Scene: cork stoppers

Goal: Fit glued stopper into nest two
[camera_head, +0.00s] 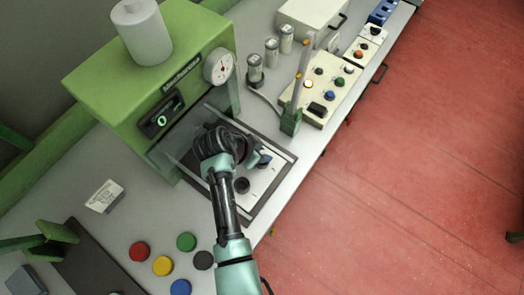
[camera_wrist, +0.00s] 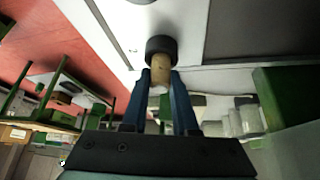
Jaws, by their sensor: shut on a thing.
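My gripper (camera_wrist: 160,85) is shut on a tan cork stopper (camera_wrist: 161,71) in the wrist view. The far end of the cork meets a black round piece (camera_wrist: 160,44); I cannot tell whether this is a cap on the stopper or a nest on the plate. In the head view my gripper (camera_head: 240,150) is over the white plate (camera_head: 262,184) below the green press and hides the stopper. Nest numbers are not readable.
The green press (camera_head: 150,60) with a gauge (camera_head: 218,67) stands just behind my gripper. Several coloured discs, including a red one (camera_head: 139,251), lie at the front left.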

